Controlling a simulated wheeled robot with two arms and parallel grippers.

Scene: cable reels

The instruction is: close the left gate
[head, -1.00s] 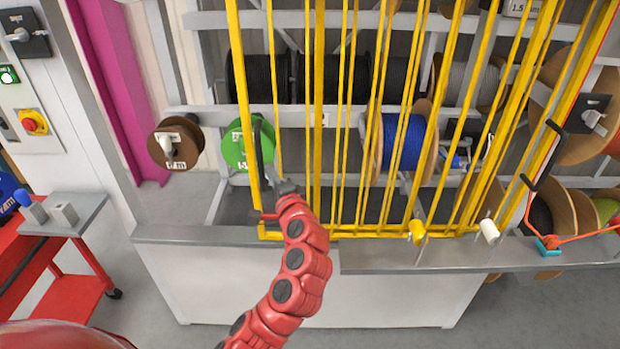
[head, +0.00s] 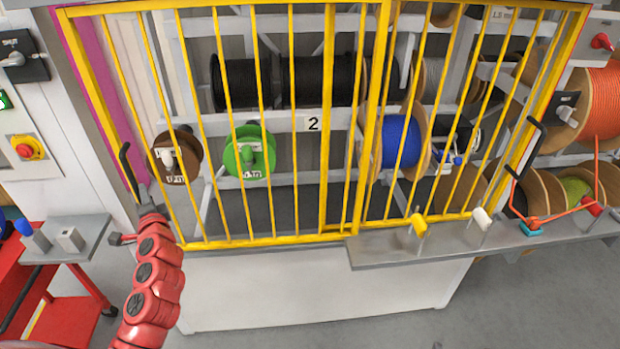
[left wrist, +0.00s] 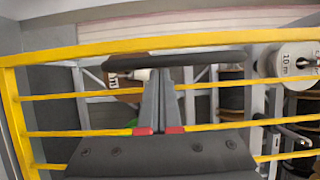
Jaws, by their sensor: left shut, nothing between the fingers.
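The left gate (head: 324,130) is a yellow barred frame. It spans the left half of the reel rack's front in the head view, its left edge beside the left post. Its black handle (head: 128,170) is near that edge; in the left wrist view the handle (left wrist: 210,59) runs crosswise in front of the yellow bars. My left gripper (head: 148,200) is at the handle's lower end. In the left wrist view its fingers (left wrist: 158,85) are shut with nothing between them, their tips at the handle; whether they touch it is unclear. My right gripper is not in view.
The right gate (head: 374,110), also yellow, spans the right half. A grey shelf (head: 390,248) with yellow and white pieces juts out below it. A red cart (head: 25,285) stands at the left, near my arm. Behind the bars are a green reel (head: 240,150) and a blue reel (head: 395,145).

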